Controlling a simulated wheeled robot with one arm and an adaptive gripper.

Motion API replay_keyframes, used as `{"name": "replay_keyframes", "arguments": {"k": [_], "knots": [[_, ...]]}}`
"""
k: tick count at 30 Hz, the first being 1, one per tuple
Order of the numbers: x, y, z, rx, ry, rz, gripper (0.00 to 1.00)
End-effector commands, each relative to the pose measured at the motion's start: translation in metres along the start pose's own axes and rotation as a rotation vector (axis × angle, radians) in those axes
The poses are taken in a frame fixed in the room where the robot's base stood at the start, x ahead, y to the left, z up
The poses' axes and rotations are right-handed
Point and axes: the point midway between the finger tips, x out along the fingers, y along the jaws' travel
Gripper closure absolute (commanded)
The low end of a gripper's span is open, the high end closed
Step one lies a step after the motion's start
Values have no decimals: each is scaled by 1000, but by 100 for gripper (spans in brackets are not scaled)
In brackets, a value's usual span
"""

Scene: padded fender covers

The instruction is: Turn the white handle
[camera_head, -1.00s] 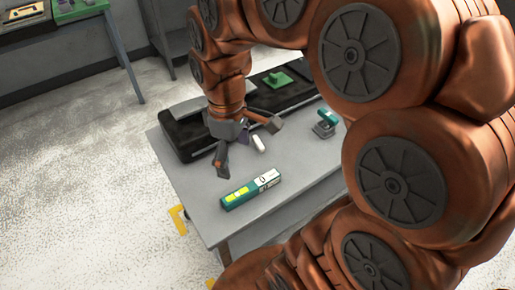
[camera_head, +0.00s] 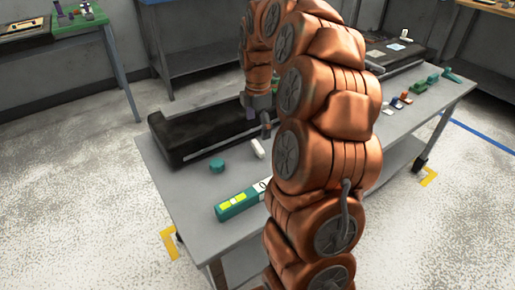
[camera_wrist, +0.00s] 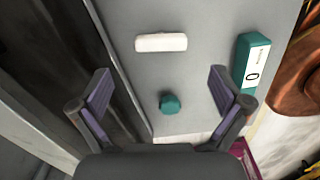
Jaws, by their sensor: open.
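The white handle (camera_head: 258,148) is a short rounded bar near the black bench-top unit on the grey table. It also shows in the wrist view (camera_wrist: 161,42), lying crosswise beyond my fingertips. My gripper (camera_wrist: 160,74) is open and empty, its two purple-padded fingers spread wide above the table. In the head view my gripper (camera_head: 258,118) is close to the handle, partly hidden by my arm. A teal knob (camera_wrist: 170,103) shows between the fingers, nearer to the palm than the handle; it stands left of the handle in the head view (camera_head: 217,166).
A teal labelled box (camera_head: 240,203) lies at the table's front, partly behind my arm. The long black unit (camera_head: 195,135) runs along the back. Several small coloured parts (camera_head: 405,97) stand at the right. Bare table top (camera_head: 180,190) shows at the left front.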

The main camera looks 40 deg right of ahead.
Motion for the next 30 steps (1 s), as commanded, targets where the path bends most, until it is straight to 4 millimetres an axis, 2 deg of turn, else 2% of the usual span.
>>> {"name": "replay_keyframes", "arguments": {"k": [5, 12, 18, 26, 30], "knots": [[15, -1, 0, 2, 1, -4, 0], [50, -2, 0, 2, 1, -5, 0], [70, -1, 0, 3, 0, -1, 0], [73, -1, 0, 3, 0, 0, 0], [73, -1, 0, 3, 0, 0, 11]]}}
